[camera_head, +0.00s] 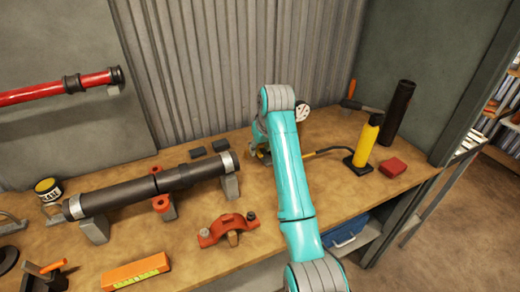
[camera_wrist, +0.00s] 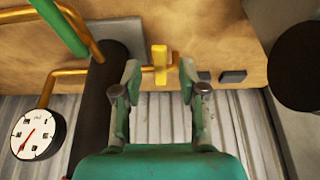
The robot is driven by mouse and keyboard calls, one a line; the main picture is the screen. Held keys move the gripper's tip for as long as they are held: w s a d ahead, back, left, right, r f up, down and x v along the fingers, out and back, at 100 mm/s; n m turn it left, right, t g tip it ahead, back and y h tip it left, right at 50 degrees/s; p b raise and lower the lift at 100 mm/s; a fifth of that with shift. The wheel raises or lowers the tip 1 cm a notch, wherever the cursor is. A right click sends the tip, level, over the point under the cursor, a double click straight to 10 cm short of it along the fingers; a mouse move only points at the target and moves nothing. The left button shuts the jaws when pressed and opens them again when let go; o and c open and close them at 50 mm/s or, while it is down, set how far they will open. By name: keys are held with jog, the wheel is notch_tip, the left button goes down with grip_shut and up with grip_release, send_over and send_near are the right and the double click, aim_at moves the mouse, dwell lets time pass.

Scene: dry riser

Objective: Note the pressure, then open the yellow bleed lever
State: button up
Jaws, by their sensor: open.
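The yellow bleed lever (camera_wrist: 160,64) shows in the wrist view, set crosswise on a thin brass pipe. My gripper (camera_wrist: 160,76) is open, with one finger on each side of the lever; I see a gap to both fingers and no clear contact. The pressure gauge (camera_wrist: 38,134) has a white face and a red needle pointing to the picture's lower left; its figures are too small to read. In the head view the gauge (camera_head: 303,114) shows beside my arm, which hides my gripper and the lever.
A dark vertical pipe (camera_wrist: 97,95) stands near my gripper, left of it in the wrist view. A yellow hand pump (camera_head: 367,143) with a hose and a red block (camera_head: 393,167) stand right. A clamped black pipe (camera_head: 125,198) and an orange level (camera_head: 136,271) lie left on the bench.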

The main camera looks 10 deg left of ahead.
jog(key=shift+x, duration=0.75)
jog(key=shift+c, duration=0.3)
grip_shut()
jog(key=shift+d, duration=0.1)
jog(key=shift+w+d+n+g+y, duration=0.3)
jog(key=shift+w+d+n+y, duration=0.15)
jog(key=shift+n, duration=0.75)
jog(key=shift+w+d+n+g+y, duration=0.25)
jog(key=shift+w+n, duration=0.2)
jog(key=shift+n, duration=0.5)
jog(key=shift+w+d+n+g+y, duration=0.1)
jog(key=shift+w+d+n+g, duration=0.3)
jog(key=shift+n, duration=0.55)
